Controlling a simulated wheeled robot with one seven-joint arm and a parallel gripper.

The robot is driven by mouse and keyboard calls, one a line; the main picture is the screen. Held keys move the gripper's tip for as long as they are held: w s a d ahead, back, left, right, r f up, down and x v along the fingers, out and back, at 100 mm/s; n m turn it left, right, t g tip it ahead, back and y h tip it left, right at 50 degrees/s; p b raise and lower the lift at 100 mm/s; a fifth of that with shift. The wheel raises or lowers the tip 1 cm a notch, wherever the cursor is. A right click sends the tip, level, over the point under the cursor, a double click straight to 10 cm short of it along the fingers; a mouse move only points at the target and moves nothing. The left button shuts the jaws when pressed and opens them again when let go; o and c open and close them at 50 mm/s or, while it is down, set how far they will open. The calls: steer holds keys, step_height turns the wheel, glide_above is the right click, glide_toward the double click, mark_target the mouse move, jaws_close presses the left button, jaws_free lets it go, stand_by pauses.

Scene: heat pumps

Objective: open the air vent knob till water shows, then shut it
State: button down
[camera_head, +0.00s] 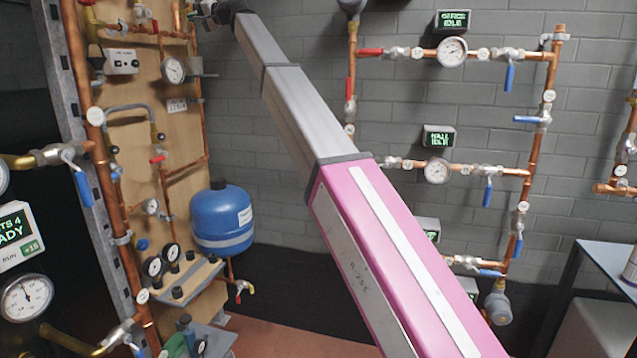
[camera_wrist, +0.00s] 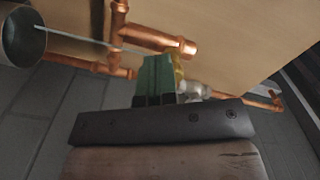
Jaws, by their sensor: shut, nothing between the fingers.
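My gripper (camera_head: 206,10) is at the top left of the head view, at the far end of my long arm, close to the upper right of the wooden pipe board (camera_head: 140,80). In the wrist view my gripper (camera_wrist: 157,78) shows green fingers, closed together and holding nothing. Just right of the fingers are a yellowish part (camera_wrist: 178,70) and a pale metal fitting (camera_wrist: 192,89), partly hidden by my gripper. I cannot tell whether either is the air vent knob, or whether the fingers touch them. No water is visible there.
Copper pipes (camera_wrist: 150,38) run close beside the fingers in the wrist view. A grey cylinder (camera_wrist: 22,36) is at its upper left. In the head view a blue tank (camera_head: 222,222) hangs below. Pipes with gauges (camera_head: 452,51) and blue-handled valves line the brick wall.

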mark_target(190, 9)
steer(key=shift+w+a+r, duration=0.1)
steer(key=shift+a+r, duration=0.65)
steer(key=shift+r, duration=0.65)
steer(key=shift+s+r, duration=0.15)
steer(key=shift+s, duration=0.05)
steer(key=shift+s+a, duration=0.1)
steer(key=shift+s, duration=0.05)
steer(key=shift+s+d+f, duration=0.35)
steer(key=shift+s+d, duration=0.1)
steer(key=shift+s, duration=0.1)
steer(key=shift+s+d+f, duration=0.3)
steer(key=shift+s+d, duration=0.1)
steer(key=shift+s, duration=0.15)
steer(key=v, duration=0.4)
steer(key=shift+w+d+f, duration=0.1)
steer(key=shift+w+d, duration=0.1)
steer(key=shift+w, duration=0.1)
steer(key=shift+d, duration=0.1)
